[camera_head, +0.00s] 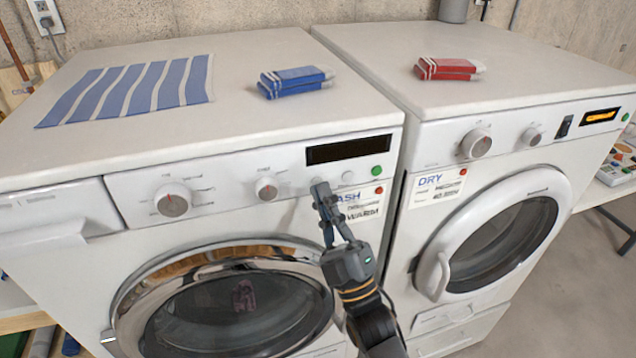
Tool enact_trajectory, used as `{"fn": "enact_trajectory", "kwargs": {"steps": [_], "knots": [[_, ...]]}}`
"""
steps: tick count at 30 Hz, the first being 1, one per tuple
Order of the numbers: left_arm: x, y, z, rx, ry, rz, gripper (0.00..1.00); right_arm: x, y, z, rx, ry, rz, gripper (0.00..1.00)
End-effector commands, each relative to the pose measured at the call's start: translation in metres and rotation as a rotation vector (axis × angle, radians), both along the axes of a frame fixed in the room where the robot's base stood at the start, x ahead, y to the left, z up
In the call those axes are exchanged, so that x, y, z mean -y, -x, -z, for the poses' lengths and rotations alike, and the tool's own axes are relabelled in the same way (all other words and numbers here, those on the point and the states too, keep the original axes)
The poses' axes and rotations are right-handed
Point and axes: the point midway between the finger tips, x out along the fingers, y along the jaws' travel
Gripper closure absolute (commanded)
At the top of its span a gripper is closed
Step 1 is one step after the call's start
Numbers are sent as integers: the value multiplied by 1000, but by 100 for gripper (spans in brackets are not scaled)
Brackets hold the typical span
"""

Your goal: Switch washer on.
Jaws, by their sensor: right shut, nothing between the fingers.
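The washer (240,144) is the left white machine, with a "WASH" label partly hidden behind my right gripper. Its display (348,149) is dark. Its panel has a large dial (172,200) with a red mark, a smaller knob (266,188), a pale round button (348,176) and a green button (376,170) at the right end. My right gripper (322,188) is shut and empty. Its fingertips are in front of the panel, left of the pale button and below the display; I cannot tell whether they touch. My left gripper is not in view.
The dryer (568,118) stands close on the right, its display (600,115) lit orange. A striped cloth (135,90) and blue boxes (294,81) lie on the washer; red boxes (446,69) lie on the dryer. The washer's round door (225,300) is shut.

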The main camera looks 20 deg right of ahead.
Motion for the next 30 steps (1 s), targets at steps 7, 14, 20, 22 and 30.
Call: {"fn": "enact_trajectory", "kwargs": {"steps": [7,14,20,22,30], "knots": [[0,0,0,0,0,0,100,0,-3,0,0,0,0,100],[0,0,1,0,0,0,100,0,-3,0,0,0,0,100],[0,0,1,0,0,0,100,0,-6,0,0,0,0,100],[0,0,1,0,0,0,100,0,-5,0,-1,0,1,100],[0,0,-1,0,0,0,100,0,2,0,-2,0,1,100]]}}
